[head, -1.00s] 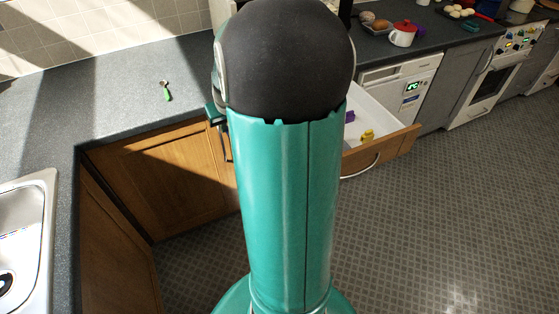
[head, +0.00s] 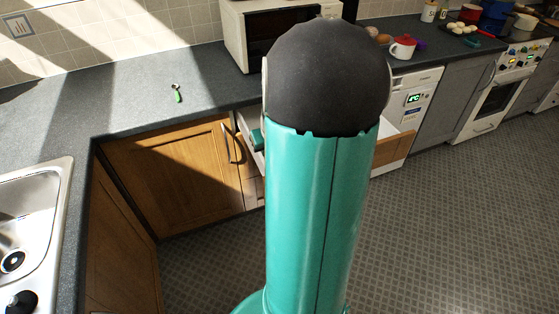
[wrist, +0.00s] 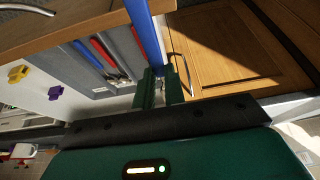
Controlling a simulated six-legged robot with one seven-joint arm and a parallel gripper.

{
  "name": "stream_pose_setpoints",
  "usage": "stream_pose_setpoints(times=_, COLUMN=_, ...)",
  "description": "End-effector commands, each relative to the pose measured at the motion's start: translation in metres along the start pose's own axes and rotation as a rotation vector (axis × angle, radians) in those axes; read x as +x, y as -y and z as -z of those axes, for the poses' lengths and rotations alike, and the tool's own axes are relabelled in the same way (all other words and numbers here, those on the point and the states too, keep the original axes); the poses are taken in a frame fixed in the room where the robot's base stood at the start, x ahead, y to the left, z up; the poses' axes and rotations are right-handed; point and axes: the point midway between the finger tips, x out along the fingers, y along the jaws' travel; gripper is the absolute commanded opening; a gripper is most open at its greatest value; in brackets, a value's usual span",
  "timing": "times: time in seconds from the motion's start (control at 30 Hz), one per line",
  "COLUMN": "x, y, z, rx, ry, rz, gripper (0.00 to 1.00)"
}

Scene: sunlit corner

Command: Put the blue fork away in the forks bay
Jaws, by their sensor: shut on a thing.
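In the wrist view my gripper (wrist: 159,88) is shut on the blue fork (wrist: 146,32). The fork's long blue handle sticks out past the fingers toward the top edge of the picture. The open drawer (wrist: 75,40) lies beside and behind it. A grey divided tray (wrist: 76,83) in the drawer holds red-handled (wrist: 103,52) and blue-handled (wrist: 87,55) cutlery in narrow bays. I cannot tell for certain which bay is for forks. In the head view my arm hides the fork and most of the drawer (head: 396,152).
A yellow piece (wrist: 18,73) and a purple piece (wrist: 55,93) lie in the drawer's other part. A green-handled utensil (head: 178,93) lies on the counter (head: 120,90). A microwave (head: 240,35) stands above the drawer. A cupboard door (wrist: 230,50) is close to the gripper. The floor is clear.

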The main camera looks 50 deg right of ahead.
Motion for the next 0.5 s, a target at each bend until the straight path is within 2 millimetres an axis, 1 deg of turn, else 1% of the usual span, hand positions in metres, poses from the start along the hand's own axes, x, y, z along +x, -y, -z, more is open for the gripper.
stream_pose_setpoints(times=0.13, x=0.003, y=-0.002, z=0.0, rx=-0.001, ry=0.001, rz=-0.001, gripper=0.0)
stream_pose_setpoints(times=0.23, x=0.01, y=-0.007, z=0.005, rx=0.0, ry=0.001, rz=0.0, gripper=0.0)
stream_pose_setpoints(times=0.37, x=0.028, y=-0.021, z=0.019, rx=0.001, ry=0.002, rz=0.001, gripper=0.0)
stream_pose_setpoints(times=0.5, x=0.049, y=-0.039, z=0.037, rx=0.001, ry=0.002, rz=0.0, gripper=0.0)
